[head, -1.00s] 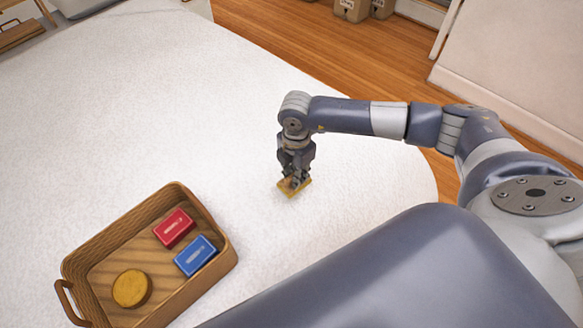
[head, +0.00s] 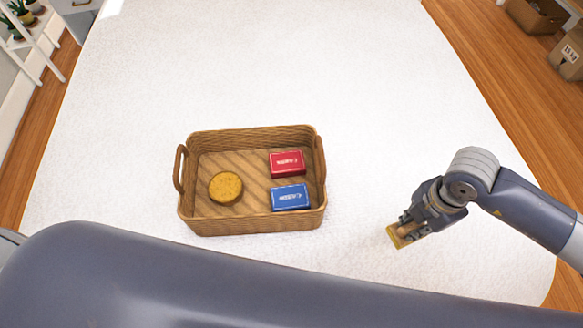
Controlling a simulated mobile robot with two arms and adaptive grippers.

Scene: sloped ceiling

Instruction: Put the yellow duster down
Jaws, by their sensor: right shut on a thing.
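The yellow duster (head: 399,238) is a small block with a yellow face and a wood-coloured back. My right gripper (head: 408,228) is shut on it, low over the white table (head: 380,80), to the right of the basket. I cannot tell whether the duster touches the table. My left gripper is not in view.
A wicker basket (head: 250,226) stands on the table at the middle left. It holds a red box (head: 287,163), a blue box (head: 289,197) and a round yellow-brown disc (head: 225,187). The table behind and right of the basket is clear. Cardboard boxes (head: 567,58) sit far right.

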